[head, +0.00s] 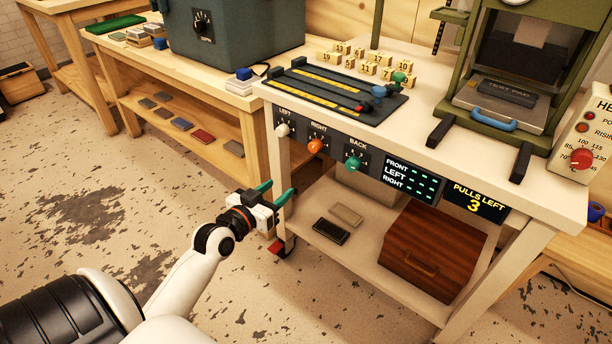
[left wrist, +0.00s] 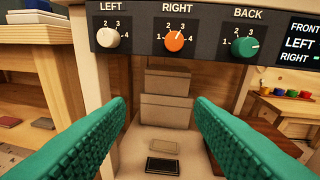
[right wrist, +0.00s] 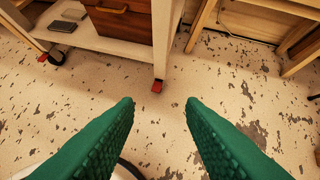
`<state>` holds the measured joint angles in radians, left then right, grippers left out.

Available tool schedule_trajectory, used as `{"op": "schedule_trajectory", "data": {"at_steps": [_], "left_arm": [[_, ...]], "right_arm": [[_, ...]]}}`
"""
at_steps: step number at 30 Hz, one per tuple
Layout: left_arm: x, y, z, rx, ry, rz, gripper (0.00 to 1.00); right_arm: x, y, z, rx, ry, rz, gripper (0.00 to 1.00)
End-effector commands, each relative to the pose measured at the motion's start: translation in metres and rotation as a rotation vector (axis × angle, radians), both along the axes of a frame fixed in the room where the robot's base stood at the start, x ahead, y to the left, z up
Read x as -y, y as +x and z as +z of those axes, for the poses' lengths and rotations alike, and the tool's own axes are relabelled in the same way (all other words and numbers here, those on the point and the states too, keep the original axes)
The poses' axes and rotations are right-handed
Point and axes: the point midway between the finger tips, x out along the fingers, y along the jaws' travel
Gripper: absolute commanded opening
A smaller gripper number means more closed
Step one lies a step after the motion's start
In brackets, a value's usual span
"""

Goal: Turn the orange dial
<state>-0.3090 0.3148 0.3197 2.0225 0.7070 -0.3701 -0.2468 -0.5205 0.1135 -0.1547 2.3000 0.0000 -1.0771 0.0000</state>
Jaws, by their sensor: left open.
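The orange dial (head: 315,146) is on the dark front panel of the white bench, under the label RIGHT. In the left wrist view the orange dial (left wrist: 174,40) sits above and between my fingers, its white mark pointing up and slightly right, near the 3. A white dial (left wrist: 108,38) under LEFT and a green dial (left wrist: 245,47) under BACK flank it. My left gripper (head: 280,193) is open and empty, below and left of the orange dial, not touching it. My right gripper (right wrist: 158,104) is open and empty over the floor.
The panel also has a display (head: 412,178) with green lights and a PULLS LEFT sign (head: 474,201) reading 3. Below is a shelf with a brown wooden box (head: 432,250). A bench leg stands close by my left gripper. The floor in front is clear.

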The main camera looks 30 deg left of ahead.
Motion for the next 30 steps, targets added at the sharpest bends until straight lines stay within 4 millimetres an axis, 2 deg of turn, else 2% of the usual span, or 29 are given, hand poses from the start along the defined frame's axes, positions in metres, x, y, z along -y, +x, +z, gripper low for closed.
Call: {"op": "schedule_trajectory", "data": {"at_steps": [3, 8, 14, 24, 30], "left_arm": [[0.006, -0.004, 0.027, 0.089, 0.018, -0.027, 0.49], [0.009, -0.005, 0.048, 0.134, 0.025, -0.041, 0.49], [0.009, 0.018, 0.050, 0.137, 0.026, -0.041, 0.49], [0.010, 0.081, 0.049, 0.136, 0.024, -0.041, 0.49], [0.011, 0.105, 0.048, 0.133, 0.025, -0.041, 0.49]], "right_arm": [[0.001, -0.004, 0.016, 0.043, 0.007, 0.000, 0.36], [0.001, -0.006, 0.031, 0.066, 0.011, 0.000, 0.36], [-0.002, 0.001, 0.037, 0.110, 0.021, 0.004, 0.36], [-0.012, 0.025, 0.055, 0.290, 0.062, 0.017, 0.36], [-0.017, 0.036, 0.068, 0.384, 0.085, 0.024, 0.36]]}}
